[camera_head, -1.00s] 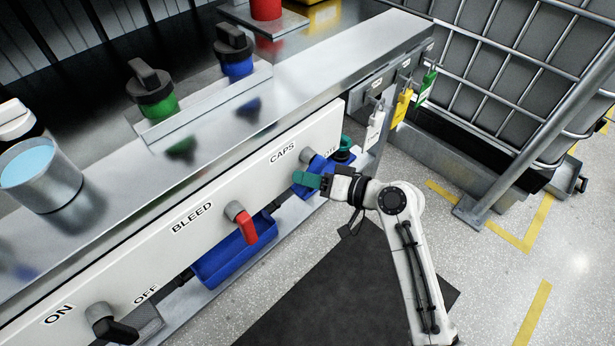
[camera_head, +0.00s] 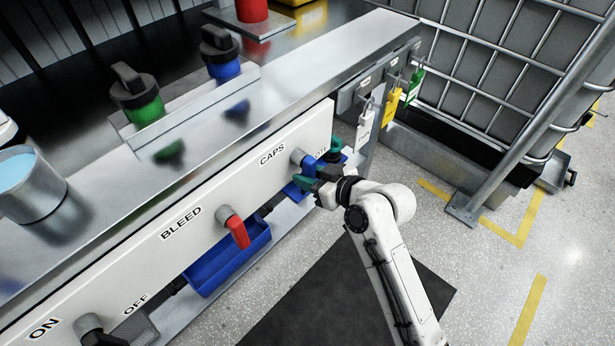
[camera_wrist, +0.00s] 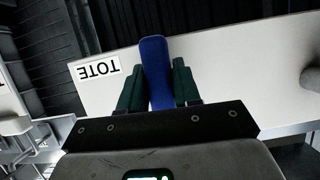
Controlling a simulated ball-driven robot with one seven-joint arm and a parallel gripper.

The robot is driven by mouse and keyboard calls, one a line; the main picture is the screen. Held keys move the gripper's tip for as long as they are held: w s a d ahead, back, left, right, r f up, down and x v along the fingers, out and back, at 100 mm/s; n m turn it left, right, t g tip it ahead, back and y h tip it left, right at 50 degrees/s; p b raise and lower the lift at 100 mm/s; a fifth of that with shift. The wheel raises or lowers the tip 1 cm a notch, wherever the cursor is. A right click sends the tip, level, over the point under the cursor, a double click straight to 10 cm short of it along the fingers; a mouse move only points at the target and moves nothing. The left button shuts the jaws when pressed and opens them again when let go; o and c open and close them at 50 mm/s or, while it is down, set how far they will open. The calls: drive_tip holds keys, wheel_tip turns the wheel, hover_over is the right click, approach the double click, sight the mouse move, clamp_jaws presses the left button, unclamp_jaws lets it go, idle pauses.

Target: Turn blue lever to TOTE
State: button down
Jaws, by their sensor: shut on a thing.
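The blue lever (camera_head: 310,165) is on the white front panel, on a grey pivot between the CAPS label (camera_head: 272,154) and the TOTE label, which is mostly hidden in the head view. In the wrist view the blue lever (camera_wrist: 156,70) lies between the two green fingers. The TOTE label (camera_wrist: 98,68) shows upside down, left of the lever. My gripper (camera_head: 306,183) is shut on the lever; it also shows in the wrist view (camera_wrist: 158,92). The fingers and wrist hide part of the lever in the head view.
A red lever (camera_head: 239,233) by the BLEED label and a black lever (camera_head: 100,337) are further left on the panel. A blue bin (camera_head: 228,262) sits below. White, yellow (camera_head: 391,107) and green tags hang at the counter's right end. Open floor lies to the right.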

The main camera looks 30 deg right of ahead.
drive_tip(key=shift+d+f, duration=0.1)
drive_tip(key=shift+d, duration=0.05)
idle(0.4)
drive_tip(key=c, duration=0.9)
unclamp_jaws()
drive_tip(key=shift+s, duration=0.1)
drive_tip(key=p+v, duration=0.1)
drive_tip(key=v, duration=0.9)
drive_tip(key=shift+s+r, duration=0.2)
drive_tip(key=shift+s, duration=0.1)
drive_tip(key=s+m+g+h+p, duration=0.1)
drive_tip(key=s+g+p, duration=0.3)
drive_tip(key=s, duration=0.3)
drive_tip(key=s+f+m+g+h+p, duration=0.1)
drive_tip(key=s+g+h+p, duration=0.1)
drive_tip(key=s+g+p, duration=0.2)
drive_tip(key=s+d+m+g+h+p, duration=0.1)
drive_tip(key=s+g+p, duration=0.2)
drive_tip(key=s, duration=0.7)
drive_tip(key=shift+s+f+m+g+h+p, duration=0.15)
drive_tip(key=shift+s+m+g+h+p, duration=0.15)
drive_tip(key=shift+s+m+g+p, duration=0.15)
